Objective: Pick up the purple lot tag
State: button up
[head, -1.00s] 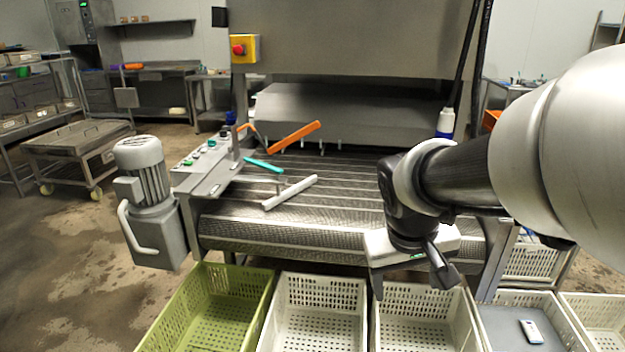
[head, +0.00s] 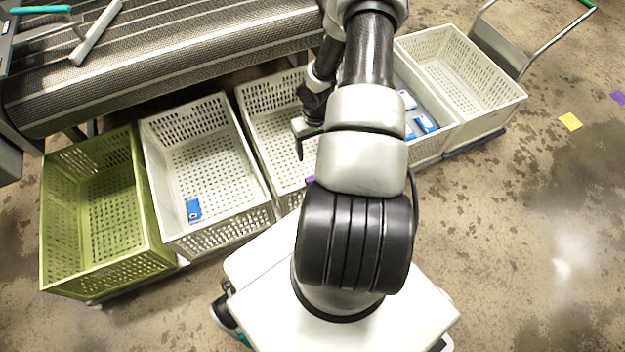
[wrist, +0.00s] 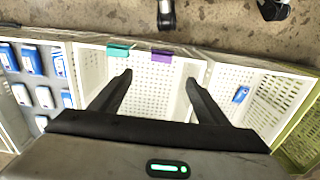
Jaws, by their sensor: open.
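The purple lot tag (wrist: 161,56) sits on the rim of a white crate (wrist: 97,70) in the wrist view, on the side away from my gripper's palm. In the head view only a small purple piece (head: 310,179) of it shows at the near rim of the third crate; my arm hides the rest. My gripper (wrist: 158,80) is open and empty, its two fingers spread over that crate's interior. The tag shows beyond the fingertips and apart from them. In the head view one finger of my gripper (head: 300,150) shows above the crate.
A teal tag (wrist: 119,51) sits beside the purple one on the same rim. A white crate with a blue item (head: 194,209) and a green crate (head: 92,200) stand to the left. Blue-and-white items (head: 427,124) lie to the right. The conveyor (head: 170,60) runs behind the crates.

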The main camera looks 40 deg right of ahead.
notch_tip(320, 180, down, 12)
jog(key=b, duration=0.3)
jog(key=shift+r, duration=0.25)
jog(key=f, duration=0.1)
jog(key=f+b, duration=0.1)
jog(key=f, duration=0.1)
jog(key=f+b, duration=0.1)
jog(key=f, duration=0.1)
jog(key=shift+a+f, duration=0.1)
jog(key=shift+a, duration=0.15)
jog(key=c, duration=1.1)
notch_tip(320, 180, up, 10)
jog(key=p, duration=0.3)
